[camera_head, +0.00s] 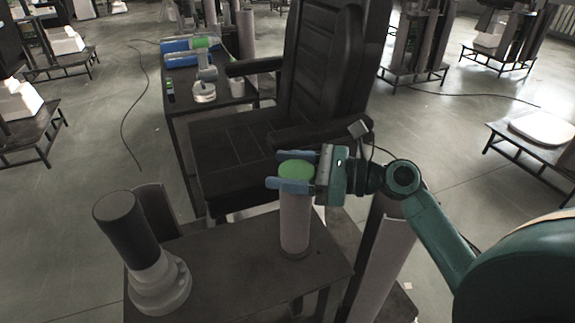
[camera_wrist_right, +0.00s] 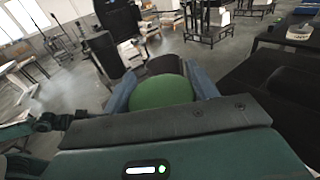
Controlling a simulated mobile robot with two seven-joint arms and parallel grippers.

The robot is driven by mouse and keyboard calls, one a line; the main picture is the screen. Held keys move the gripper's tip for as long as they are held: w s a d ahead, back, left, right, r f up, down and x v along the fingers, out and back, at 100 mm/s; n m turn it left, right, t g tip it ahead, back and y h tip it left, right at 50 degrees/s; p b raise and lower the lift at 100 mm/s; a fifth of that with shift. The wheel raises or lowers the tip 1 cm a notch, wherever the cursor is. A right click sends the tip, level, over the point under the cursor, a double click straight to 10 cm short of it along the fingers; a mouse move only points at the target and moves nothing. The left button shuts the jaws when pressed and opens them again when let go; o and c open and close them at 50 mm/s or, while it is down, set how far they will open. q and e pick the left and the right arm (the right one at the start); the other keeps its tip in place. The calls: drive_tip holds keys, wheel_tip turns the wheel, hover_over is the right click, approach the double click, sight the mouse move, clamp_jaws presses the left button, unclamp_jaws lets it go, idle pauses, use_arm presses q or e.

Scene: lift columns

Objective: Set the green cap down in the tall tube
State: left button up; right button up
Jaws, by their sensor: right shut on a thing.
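The green cap (camera_head: 296,170) is at the top end of the tall pale tube (camera_head: 295,222), which stands upright on the dark table. My right gripper (camera_head: 291,170) comes in from the right, and its blue fingers are shut on the cap from both sides. In the right wrist view the cap (camera_wrist_right: 162,93) shows as a round green top between the fingers. The fingers hide the tube's rim, so I cannot tell how deep the cap sits or whether it touches the tube. My left gripper is not in view.
A dark cylinder on a stepped white base (camera_head: 160,285) stands at the table's left. The dark tabletop (camera_head: 235,265) between it and the tube is clear. A black chair (camera_head: 325,75) stands behind. A side table farther back holds blue and green tools (camera_head: 190,45).

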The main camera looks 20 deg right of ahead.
idle(0.3)
drive_tip(key=o, duration=1.2)
drive_tip(key=shift+o, duration=0.2)
drive_tip(key=shift+r, duration=0.2)
drive_tip(key=shift+r+p, duration=0.8)
drive_tip(key=shift+r, duration=2.5)
